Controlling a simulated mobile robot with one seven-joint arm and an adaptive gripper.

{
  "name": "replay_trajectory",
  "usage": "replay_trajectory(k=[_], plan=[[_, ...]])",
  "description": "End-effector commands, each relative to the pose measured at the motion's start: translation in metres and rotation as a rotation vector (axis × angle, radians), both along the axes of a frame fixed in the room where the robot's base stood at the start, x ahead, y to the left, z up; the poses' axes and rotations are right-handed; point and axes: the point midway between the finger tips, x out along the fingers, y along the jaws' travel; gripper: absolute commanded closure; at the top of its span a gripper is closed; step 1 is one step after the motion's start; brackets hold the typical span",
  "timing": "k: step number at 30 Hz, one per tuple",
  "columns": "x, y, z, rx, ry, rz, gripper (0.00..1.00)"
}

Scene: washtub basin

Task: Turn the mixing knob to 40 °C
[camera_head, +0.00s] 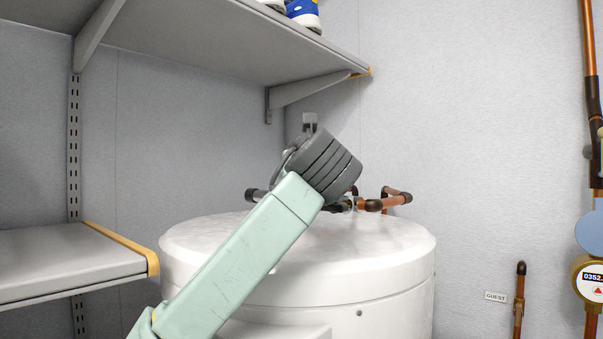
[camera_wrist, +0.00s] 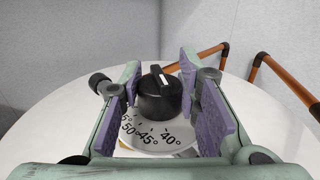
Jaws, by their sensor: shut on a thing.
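The mixing knob (camera_wrist: 160,98) is black and round, with a white mark on its top. It stands over a pale dial (camera_wrist: 146,142), whose 50°, 45° and 40° figures show on the near side, with 40° furthest right. I cannot tell which figure the mark points to. My gripper (camera_wrist: 163,88) has its purple pads on either side of the knob and is shut on it. In the head view the knob and dial are hidden behind my arm and wrist.
The white round tank (camera_head: 380,255) stands below my arm. Copper pipes (camera_head: 385,202) run behind it and to its right. Grey shelves are above (camera_head: 190,45) and at left (camera_head: 65,262). A meter (camera_head: 592,279) is at the far right.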

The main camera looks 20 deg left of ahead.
Motion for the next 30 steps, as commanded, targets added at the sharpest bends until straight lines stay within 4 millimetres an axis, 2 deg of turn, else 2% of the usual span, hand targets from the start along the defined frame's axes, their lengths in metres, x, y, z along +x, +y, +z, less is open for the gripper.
replay_trajectory(k=[7,8,17,26,30], plan=[[0.0,0.001,0.0,0.0,0.001,0.002,0.98],[0.0,0.001,0.0,0.0,0.001,0.002,0.68],[0.0,0.001,0.0,0.0,0.001,0.0,0.48],[-0.001,0.0,0.0,0.0,0.0,-0.001,0.48],[-0.012,-0.006,0.001,0.001,0.0,-0.002,0.48]])
